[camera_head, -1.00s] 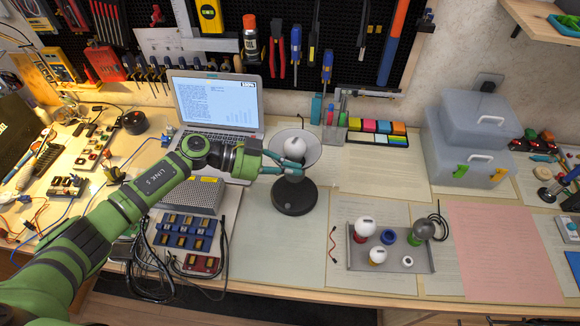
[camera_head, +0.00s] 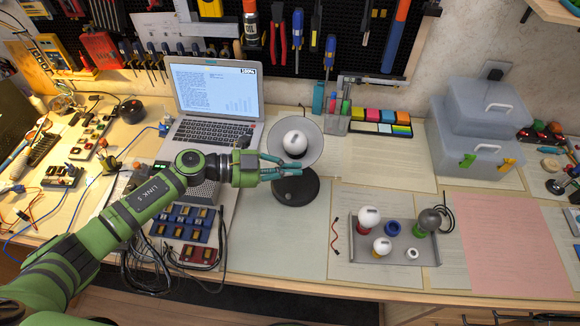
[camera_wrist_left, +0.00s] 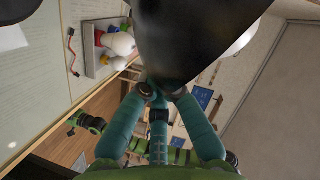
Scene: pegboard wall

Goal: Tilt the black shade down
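The desk lamp's shade (camera_head: 311,151) faces the head camera, with its pale inside and round white bulb (camera_head: 294,142) showing. Its dark outside (camera_wrist_left: 190,40) fills the upper middle of the left wrist view. The round black lamp base (camera_head: 296,190) stands on the table below. My left gripper (camera_head: 299,168) is at the shade's lower edge, above the base, with its teal fingers apart. In the left wrist view the fingertips (camera_wrist_left: 161,88) are close under the dark shade; whether they touch it I cannot tell. My right gripper is not in view.
An open laptop (camera_head: 215,95) stands behind my left arm. A grey tray (camera_head: 375,254) with several bulbs is to the lamp's right. Blue blocks (camera_head: 183,224) and dark cables lie below my arm. Sticky notes (camera_head: 380,122) and clear boxes (camera_head: 470,140) are at the back right.

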